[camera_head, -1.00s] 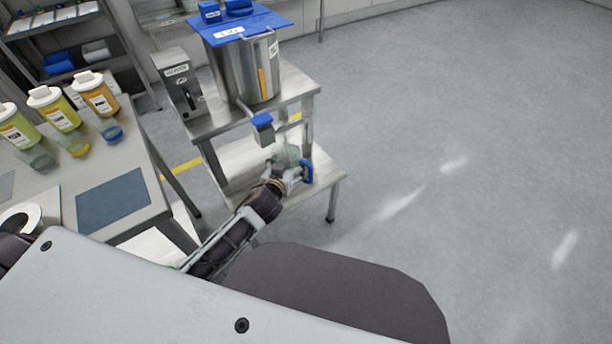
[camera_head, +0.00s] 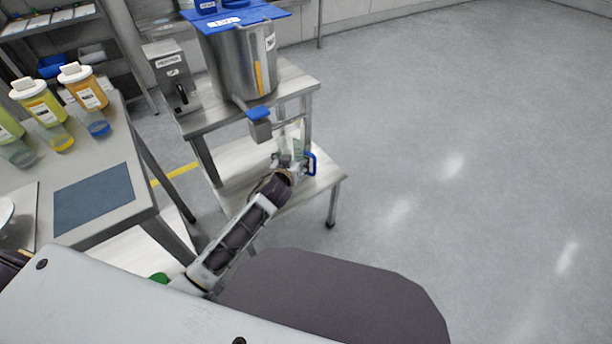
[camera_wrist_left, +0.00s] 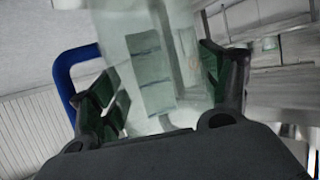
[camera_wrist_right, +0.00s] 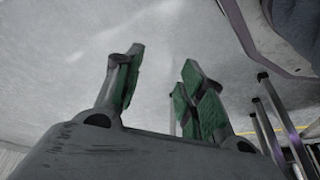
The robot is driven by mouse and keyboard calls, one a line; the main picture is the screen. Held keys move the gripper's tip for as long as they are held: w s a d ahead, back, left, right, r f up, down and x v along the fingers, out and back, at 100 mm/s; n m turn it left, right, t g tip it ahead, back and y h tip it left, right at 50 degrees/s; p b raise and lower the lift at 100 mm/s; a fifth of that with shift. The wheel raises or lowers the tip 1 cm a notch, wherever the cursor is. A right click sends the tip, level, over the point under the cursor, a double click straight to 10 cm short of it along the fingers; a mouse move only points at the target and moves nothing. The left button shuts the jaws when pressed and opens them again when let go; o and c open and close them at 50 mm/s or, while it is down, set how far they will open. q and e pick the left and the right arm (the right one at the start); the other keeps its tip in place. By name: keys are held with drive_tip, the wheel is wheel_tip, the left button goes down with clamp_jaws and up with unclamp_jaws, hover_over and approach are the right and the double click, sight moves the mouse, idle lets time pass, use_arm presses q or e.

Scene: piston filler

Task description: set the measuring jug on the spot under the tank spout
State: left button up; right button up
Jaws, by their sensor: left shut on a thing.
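The measuring jug (camera_head: 296,143) is clear with a blue handle (camera_head: 311,163). My left gripper (camera_head: 287,168) is shut on it, as the left wrist view shows, with a finger on each side of the clear jug body (camera_wrist_left: 150,65) and the blue handle at the left. The jug is over the stand's lower shelf, below and to the right of the tank spout (camera_head: 260,129). I cannot tell whether its base touches the shelf. The steel tank (camera_head: 236,65) with a blue lid stands on the upper shelf. My right gripper (camera_wrist_right: 158,88) is open and empty.
A grey box (camera_head: 173,77) stands left of the tank. The stand's lower shelf (camera_head: 238,165) has bare room to the left of the jug. The table (camera_head: 125,205) at left carries bottles, small cups and a blue mat (camera_head: 93,200). The floor at right is clear.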

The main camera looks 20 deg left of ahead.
use_arm(q)
drive_tip(key=w+d+b, duration=0.1)
drive_tip(key=w+b, duration=0.6)
drive_tip(key=w, duration=0.4)
drive_tip(key=shift+w+d+f+m+h, duration=0.2)
drive_tip(key=shift+d+f+m+h, duration=0.15)
drive_tip(key=shift+f+m+h, duration=0.05)
use_arm(e)
drive_tip(key=a+r, duration=0.2)
drive_tip(key=r, duration=0.6)
drive_tip(key=a+r+y, duration=0.1)
drive_tip(key=a+r, duration=0.1)
drive_tip(key=r, duration=0.6)
drive_tip(key=shift+w+a+n+y, duration=0.25)
drive_tip(key=shift+n+y, duration=0.05)
drive_tip(key=shift+n, duration=0.1)
use_arm(q)
wheel_tip(320, 180, down, 6)
drive_tip(key=b, duration=0.2)
drive_tip(key=shift+f, duration=0.15)
use_arm(e)
drive_tip(key=shift+t+y, duration=0.4)
drive_tip(key=shift+t, duration=0.1)
drive_tip(key=f, duration=0.1)
drive_tip(key=a+f, duration=0.1)
drive_tip(key=f, duration=0.3)
drive_tip(key=shift+w+a+f, duration=0.25)
drive_tip(key=shift+w, duration=0.1)
